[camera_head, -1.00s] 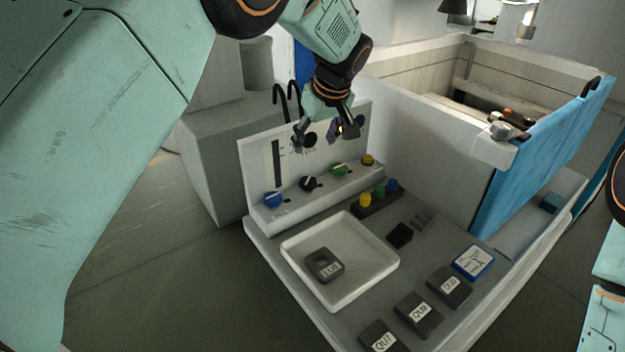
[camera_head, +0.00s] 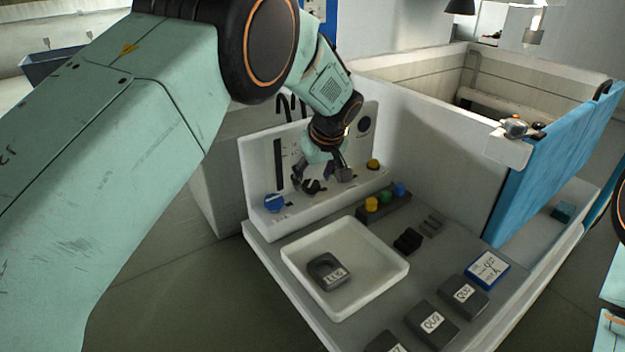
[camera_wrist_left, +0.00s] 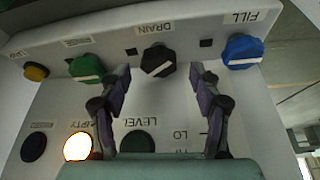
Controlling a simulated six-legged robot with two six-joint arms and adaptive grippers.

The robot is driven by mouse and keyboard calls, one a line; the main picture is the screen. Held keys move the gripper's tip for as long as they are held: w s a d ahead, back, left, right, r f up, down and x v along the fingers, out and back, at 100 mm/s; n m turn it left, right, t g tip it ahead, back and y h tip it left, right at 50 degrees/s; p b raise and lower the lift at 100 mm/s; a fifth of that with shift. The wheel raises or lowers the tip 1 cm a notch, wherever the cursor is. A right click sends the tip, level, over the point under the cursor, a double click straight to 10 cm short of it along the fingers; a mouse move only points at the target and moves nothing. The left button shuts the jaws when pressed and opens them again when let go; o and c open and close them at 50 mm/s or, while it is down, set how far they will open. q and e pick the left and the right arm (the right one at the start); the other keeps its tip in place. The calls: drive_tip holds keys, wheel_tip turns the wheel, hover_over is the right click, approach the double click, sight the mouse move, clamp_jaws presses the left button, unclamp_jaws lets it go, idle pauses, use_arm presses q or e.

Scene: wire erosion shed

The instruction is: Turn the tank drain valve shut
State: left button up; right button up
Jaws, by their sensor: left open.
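The drain valve is a black knob (camera_wrist_left: 157,62) under an upside-down DRAIN label in the left wrist view, with a slanted white mark. In the head view the black knob (camera_head: 312,187) is partly covered by my left gripper (camera_head: 322,177). In the wrist view my left gripper (camera_wrist_left: 160,75) is open, its two fingertips apart on either side of the knob; I cannot tell if they touch it. A blue FILL knob (camera_wrist_left: 242,52) and a green knob (camera_wrist_left: 86,68) flank it. My right gripper is out of view.
A yellow knob (camera_head: 373,164) ends the row. A lamp (camera_wrist_left: 77,147) glows on the panel, its label partly hidden. A white tank with a blue side panel (camera_head: 550,165) stands at right.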

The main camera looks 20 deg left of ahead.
use_arm(q)
drive_tip(key=shift+x, duration=0.85)
drive_tip(key=shift+s+d+r, duration=0.15)
drive_tip(key=shift+s, duration=0.05)
drive_tip(key=shift+w+f, duration=0.2)
drive_tip(key=shift+w, duration=0.1)
drive_tip(key=c, duration=0.5)
drive_tip(key=shift+r, duration=0.1)
drive_tip(key=c, duration=0.7)
drive_tip(key=shift+o, duration=0.2)
